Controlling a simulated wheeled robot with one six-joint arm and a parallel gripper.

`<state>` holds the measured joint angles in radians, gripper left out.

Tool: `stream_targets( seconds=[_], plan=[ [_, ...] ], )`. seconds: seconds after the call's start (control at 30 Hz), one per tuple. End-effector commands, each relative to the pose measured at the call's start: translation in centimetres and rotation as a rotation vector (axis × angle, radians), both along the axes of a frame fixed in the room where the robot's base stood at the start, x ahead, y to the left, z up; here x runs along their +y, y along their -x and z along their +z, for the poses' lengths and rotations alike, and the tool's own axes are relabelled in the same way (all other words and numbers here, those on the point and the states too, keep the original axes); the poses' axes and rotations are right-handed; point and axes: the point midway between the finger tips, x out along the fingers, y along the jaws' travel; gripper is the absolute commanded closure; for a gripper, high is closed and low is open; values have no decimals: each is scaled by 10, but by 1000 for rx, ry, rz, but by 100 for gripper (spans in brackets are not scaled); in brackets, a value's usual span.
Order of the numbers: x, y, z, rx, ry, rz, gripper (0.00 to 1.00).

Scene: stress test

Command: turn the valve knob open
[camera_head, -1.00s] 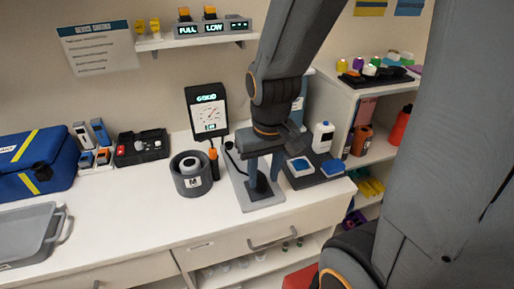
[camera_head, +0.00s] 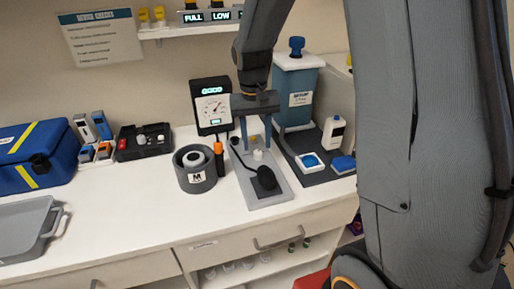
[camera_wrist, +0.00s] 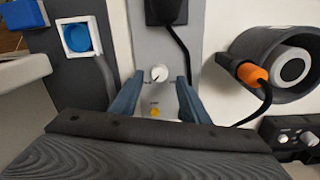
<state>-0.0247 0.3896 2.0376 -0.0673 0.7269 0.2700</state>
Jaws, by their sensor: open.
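A small white knob (camera_head: 258,155) stands on a grey plate (camera_head: 272,200) on the bench; I take it to be the valve knob. In the wrist view the white knob (camera_wrist: 159,73) has a dark pointer mark. My gripper (camera_head: 257,147) points down over the plate, close to the knob. In the wrist view its two blue fingers (camera_wrist: 160,80) are apart, one on each side of the knob, with visible gaps. Nothing is held. Whether the tips are level with the knob is unclear. A yellow button (camera_wrist: 155,112) lies between the fingers, nearer the palm.
A black block (camera_head: 266,179) with a cable stands on the plate's front part. A grey cup (camera_head: 195,181) and an orange-handled tool (camera_head: 219,162) are to the left, a gauge (camera_head: 211,104) behind. A blue-grey tank (camera_head: 297,95) and white-and-blue boxes (camera_head: 311,162) are to the right.

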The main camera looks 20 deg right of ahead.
Motion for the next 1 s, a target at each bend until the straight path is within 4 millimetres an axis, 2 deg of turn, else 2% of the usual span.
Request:
stream_targets(
  seconds=[0.1,0.23,0.6,0.83,1.0],
  plan=[
    [-1,1,-16,2,0,0,59],
    [-1,1,-28,0,0,0,59],
    [-1,1,-34,-1,-1,0,59],
    [-1,1,-34,-1,-1,0,97],
    [-1,1,-34,-1,-1,5,100]
  ],
)
